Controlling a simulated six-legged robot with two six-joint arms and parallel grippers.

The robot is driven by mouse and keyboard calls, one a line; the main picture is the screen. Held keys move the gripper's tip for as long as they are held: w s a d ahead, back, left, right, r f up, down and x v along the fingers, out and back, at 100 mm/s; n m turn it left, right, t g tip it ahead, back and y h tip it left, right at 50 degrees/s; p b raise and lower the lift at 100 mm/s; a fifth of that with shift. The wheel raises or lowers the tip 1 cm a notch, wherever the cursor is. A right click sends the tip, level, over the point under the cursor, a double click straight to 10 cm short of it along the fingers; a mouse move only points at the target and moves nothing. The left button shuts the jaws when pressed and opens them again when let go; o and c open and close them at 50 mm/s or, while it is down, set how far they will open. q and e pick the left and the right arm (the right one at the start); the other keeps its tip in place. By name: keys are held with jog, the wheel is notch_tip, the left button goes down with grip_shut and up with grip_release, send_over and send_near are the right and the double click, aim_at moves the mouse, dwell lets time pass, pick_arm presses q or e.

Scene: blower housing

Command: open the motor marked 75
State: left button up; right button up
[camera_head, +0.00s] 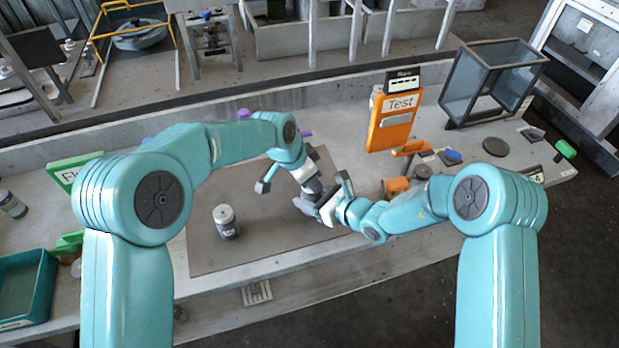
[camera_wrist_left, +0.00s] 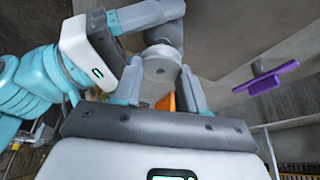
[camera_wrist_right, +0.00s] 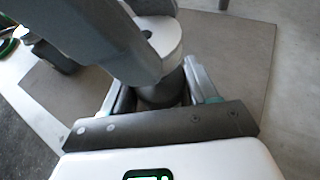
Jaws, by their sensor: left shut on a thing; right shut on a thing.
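A motor, a short grey and dark cylinder, is held between my two grippers above the mat; no number on it can be read. My left gripper (camera_head: 313,186) is shut on its light grey part (camera_wrist_left: 160,76), from above. My right gripper (camera_head: 322,203) is shut on its dark part (camera_wrist_right: 160,94), from the right side. In the head view the grippers hide most of it. Whether its two parts are separated cannot be told. Another small motor-like cylinder (camera_head: 227,222), grey with a pale top, stands upright on the brown mat (camera_head: 215,262).
An orange "Test" stand (camera_head: 393,125) and a dark-framed clear box (camera_head: 490,85) stand at the back right. A teal bin (camera_head: 27,285) and a green sign (camera_head: 75,170) are at the left. A purple piece (camera_wrist_left: 265,78) is behind my left arm. The mat's front is clear.

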pick_arm(q)
notch_tip(320, 180, up, 4)
jog(key=shift+f, duration=0.1)
pick_arm(e)
jog(key=o, duration=1.6)
